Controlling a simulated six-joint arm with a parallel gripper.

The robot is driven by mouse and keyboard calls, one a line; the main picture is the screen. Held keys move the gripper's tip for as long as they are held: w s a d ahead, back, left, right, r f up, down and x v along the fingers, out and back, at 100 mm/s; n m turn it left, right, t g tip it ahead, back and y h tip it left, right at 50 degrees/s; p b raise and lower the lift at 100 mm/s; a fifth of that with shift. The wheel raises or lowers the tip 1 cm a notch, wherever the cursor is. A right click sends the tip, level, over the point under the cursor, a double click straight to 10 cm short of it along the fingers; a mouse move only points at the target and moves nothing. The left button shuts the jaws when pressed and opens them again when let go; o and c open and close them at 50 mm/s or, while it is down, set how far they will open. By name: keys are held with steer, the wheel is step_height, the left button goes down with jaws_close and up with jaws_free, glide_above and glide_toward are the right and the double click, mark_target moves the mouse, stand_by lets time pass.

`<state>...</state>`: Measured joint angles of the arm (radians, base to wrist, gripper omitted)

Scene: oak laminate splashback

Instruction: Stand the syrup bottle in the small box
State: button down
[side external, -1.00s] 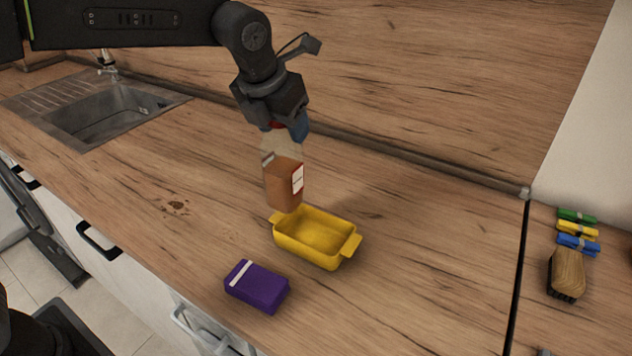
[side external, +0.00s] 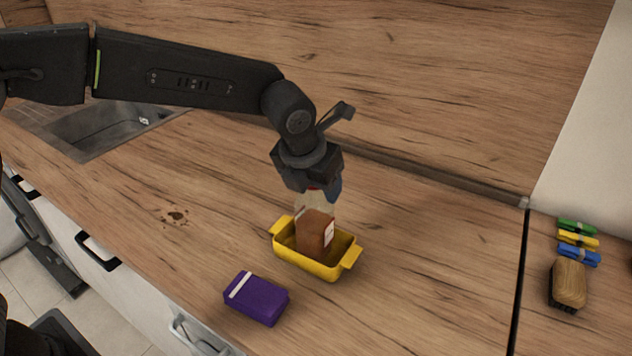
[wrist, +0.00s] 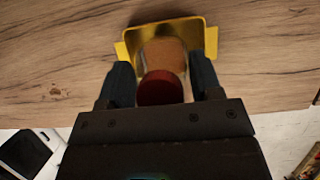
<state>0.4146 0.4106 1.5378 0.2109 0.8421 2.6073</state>
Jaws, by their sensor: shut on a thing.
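The syrup bottle (side external: 313,234) is brown with a white and red label and a clear upper part. It stands about upright inside the yellow box (side external: 287,257), which has a handle tab at each end. My gripper (side external: 318,196) is shut on the bottle's upper part from above. In the wrist view, the bottle's dark red cap (wrist: 160,88) sits between the two fingers, with the yellow box (wrist: 208,42) beyond it. The box wall hides the bottle's base, so I cannot tell if it touches the box floor.
A purple box with a white stripe (side external: 256,299) lies in front of the yellow box. A brush (side external: 569,283) and several coloured clips (side external: 578,241) lie at the right, past a dark seam. A sink (side external: 115,130) is at the back left. The counter right of the box is clear.

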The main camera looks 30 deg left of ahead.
steer(key=shift+c, duration=1.4)
jaws_free()
steer(key=shift+f, duration=0.15)
